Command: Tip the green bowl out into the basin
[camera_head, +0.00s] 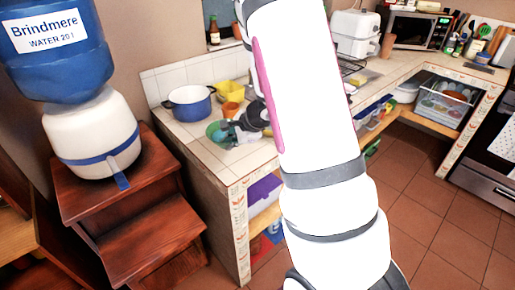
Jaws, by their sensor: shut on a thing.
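The green bowl (214,130) is small in view on the tiled counter, at the left of my arm. A light blue shape (220,135) shows at it, too small to identify. My gripper (228,133) is shut on the bowl at its right side. The fingers are dark and partly blend together, and my white arm hides the counter to the right. I cannot tell whether the bowl is tilted or lifted. A yellow angular container (231,91) stands behind; I cannot tell whether it is the basin.
A blue pot (189,103) stands left of the bowl, and an orange cup (231,108) stands just behind it. A wooden step stand (120,195) with a water dispenser (92,140) is at the left. Open tiled floor (425,220) lies at the right.

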